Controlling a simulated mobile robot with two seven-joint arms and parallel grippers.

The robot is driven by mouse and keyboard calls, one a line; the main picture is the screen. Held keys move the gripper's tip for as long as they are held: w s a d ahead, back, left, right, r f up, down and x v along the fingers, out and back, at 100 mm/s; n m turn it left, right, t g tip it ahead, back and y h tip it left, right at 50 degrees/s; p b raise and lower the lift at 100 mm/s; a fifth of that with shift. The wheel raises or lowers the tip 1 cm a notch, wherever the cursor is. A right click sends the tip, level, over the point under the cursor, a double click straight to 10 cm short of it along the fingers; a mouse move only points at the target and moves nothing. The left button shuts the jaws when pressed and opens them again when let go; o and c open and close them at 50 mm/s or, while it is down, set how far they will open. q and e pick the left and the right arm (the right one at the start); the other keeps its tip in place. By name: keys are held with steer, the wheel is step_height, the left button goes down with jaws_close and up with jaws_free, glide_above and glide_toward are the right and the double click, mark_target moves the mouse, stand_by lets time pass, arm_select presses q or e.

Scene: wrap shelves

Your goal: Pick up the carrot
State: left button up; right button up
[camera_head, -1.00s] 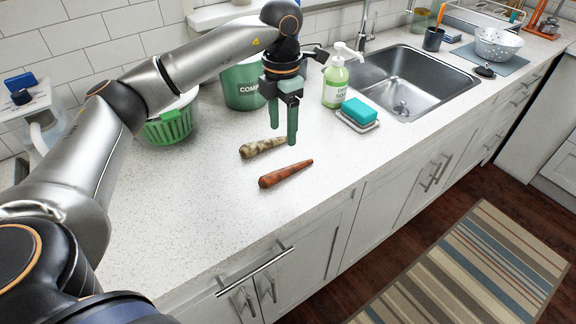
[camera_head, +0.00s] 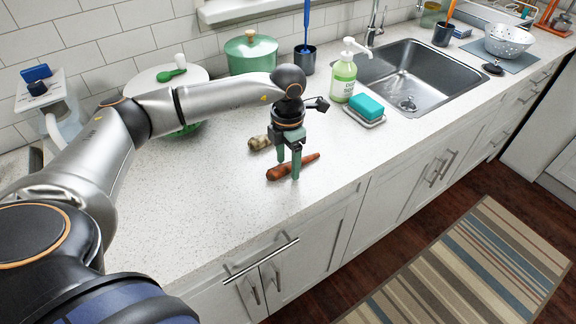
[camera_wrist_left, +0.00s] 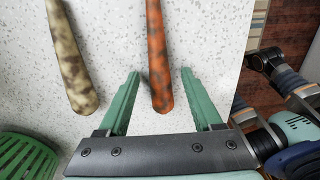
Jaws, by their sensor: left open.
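The orange carrot (camera_head: 276,174), with dark mottling, lies on the white speckled counter near its front edge. My left gripper (camera_head: 288,168) is open and points down over it, a finger on either side of it in the head view. In the left wrist view the carrot (camera_wrist_left: 157,45) extends away from between the open fingers (camera_wrist_left: 160,73), its thick end nearest the palm. The gap between fingers and carrot shows on both sides; I cannot tell their exact height.
A mottled beige-brown root (camera_head: 259,143) lies just behind the carrot, partly hidden by my gripper. A soap bottle (camera_head: 343,80), a blue sponge (camera_head: 366,105) and the sink (camera_head: 425,75) are to the right. The counter's front left is clear.

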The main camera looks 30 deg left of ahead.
arm_select(q)
jaws_close()
stand_by(0.4)
